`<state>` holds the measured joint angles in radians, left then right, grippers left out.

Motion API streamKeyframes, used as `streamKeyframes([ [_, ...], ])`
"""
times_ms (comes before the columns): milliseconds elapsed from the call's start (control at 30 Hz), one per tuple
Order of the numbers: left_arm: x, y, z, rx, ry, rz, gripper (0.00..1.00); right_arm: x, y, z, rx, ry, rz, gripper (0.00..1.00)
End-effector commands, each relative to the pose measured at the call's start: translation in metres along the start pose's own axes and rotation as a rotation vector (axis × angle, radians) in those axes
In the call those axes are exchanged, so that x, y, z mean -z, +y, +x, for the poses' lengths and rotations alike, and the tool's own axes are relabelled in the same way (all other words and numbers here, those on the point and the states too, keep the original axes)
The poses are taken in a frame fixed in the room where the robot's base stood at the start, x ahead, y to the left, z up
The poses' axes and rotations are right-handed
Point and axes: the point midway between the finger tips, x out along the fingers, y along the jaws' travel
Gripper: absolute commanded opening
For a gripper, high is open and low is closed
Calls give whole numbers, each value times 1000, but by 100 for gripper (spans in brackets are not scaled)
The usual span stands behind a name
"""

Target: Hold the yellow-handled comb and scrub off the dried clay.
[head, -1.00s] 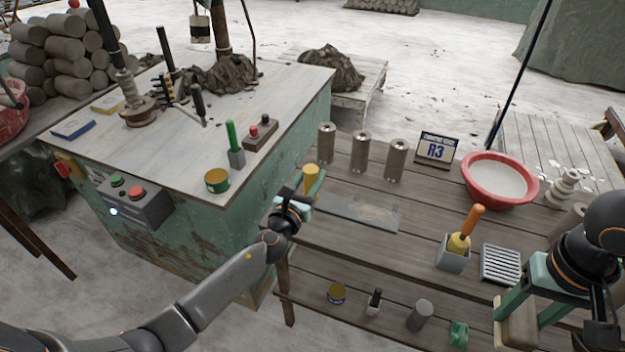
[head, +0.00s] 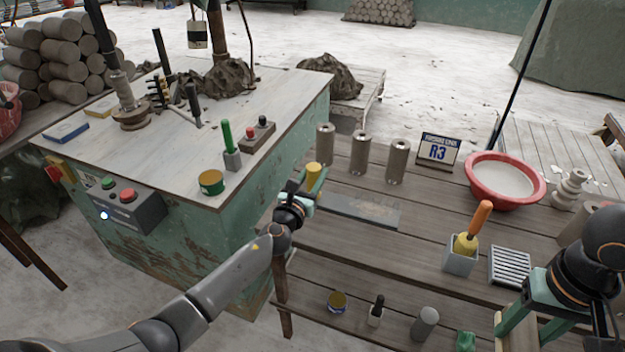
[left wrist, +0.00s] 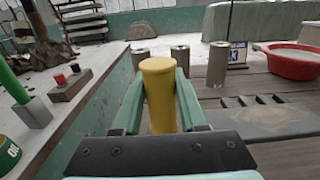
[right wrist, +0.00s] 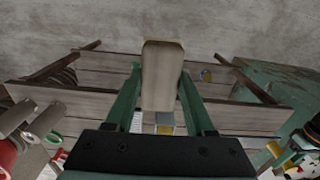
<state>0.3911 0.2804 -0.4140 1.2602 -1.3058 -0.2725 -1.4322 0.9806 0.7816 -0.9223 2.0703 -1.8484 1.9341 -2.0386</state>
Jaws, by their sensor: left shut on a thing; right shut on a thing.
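My left gripper (head: 308,192) is shut on the upright yellow handle (left wrist: 159,92) of the comb, at the left end of a flat grey plate (head: 350,208) on the slatted table. The handle's top also shows in the head view (head: 313,174). The comb's lower part is hidden behind the fingers. A dull brownish patch, apparently dried clay (head: 376,211), lies on the plate's right part. In the left wrist view the plate (left wrist: 255,122) shows dark notches along its far side. My right gripper (right wrist: 163,100) is shut on a pale wooden-looking block (right wrist: 162,72), at the head view's lower right.
Several grey cylinders (head: 361,155) stand behind the plate. An R3 sign (head: 437,151) and a red basin (head: 505,180) are further right. A holder with an orange-handled tool (head: 466,240) and a slotted rack (head: 509,266) stand right of the plate. A green cabinet (head: 170,240) is at left.

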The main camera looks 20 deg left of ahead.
Motion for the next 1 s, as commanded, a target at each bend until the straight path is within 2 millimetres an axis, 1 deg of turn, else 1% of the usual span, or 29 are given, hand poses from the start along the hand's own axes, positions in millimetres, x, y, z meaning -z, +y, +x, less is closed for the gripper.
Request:
streamKeyframes([
  [33, 3, 0, 3, 0, -4, -3, 0, 0, 0, 6, 0, 0, 0, 10],
  [1000, 37, 6, 44, 0, -4, -3, 0, 0, 0, 63, 0, 0, 0, 10],
])
